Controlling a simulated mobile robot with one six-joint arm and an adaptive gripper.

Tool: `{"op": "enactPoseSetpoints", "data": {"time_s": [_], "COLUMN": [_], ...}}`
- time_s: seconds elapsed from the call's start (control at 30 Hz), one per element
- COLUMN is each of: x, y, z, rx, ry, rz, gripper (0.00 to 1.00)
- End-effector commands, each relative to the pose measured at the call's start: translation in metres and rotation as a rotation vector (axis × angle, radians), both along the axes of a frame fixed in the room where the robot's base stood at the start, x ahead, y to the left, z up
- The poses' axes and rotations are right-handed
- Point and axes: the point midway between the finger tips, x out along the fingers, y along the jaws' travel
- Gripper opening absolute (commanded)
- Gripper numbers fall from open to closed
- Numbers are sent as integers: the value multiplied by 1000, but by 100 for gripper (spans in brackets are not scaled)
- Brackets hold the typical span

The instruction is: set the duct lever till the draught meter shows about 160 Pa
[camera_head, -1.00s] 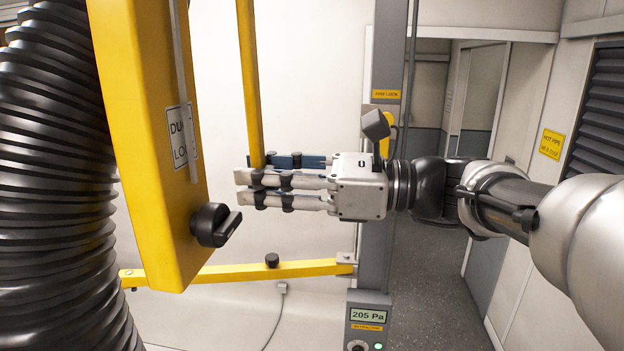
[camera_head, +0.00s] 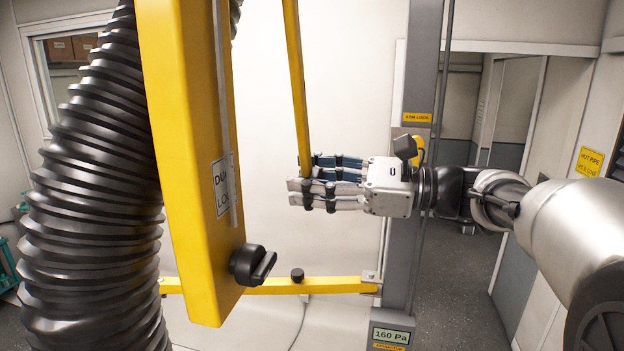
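The duct lever, a long yellow rod (camera_head: 297,85), comes down from above the top edge of the view. Its lower end is between the fingers of my gripper (camera_head: 312,188), which look closed around it from the right. The exact contact is partly hidden by the fingers. The draught meter (camera_head: 391,336) is on the grey post at the bottom and reads 160 Pa.
A yellow box-like arm (camera_head: 180,150) with a black knob (camera_head: 252,264) hangs left of the lever, beside a black ribbed hose (camera_head: 90,210). A yellow bar (camera_head: 330,285) crosses below my gripper to the grey post (camera_head: 407,240). A doorway is at right.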

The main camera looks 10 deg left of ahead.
Motion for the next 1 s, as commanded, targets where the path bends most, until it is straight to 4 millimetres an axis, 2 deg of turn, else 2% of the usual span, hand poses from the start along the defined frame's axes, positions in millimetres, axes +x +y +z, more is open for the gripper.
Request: {"op": "enactPoseSetpoints", "data": {"time_s": [0.33,0.47,0.57,0.8,1.0], "x": [0,0,-1,-5,-8], "y": [0,-9,-24,-76,-108], "z": [0,-1,0,-1,-1], "rx": [-1,-1,-2,-1,0], "ry": [1,0,0,1,1], "rz": [0,-3,-5,-6,-2], "gripper": [50,50,50,50,50]}}
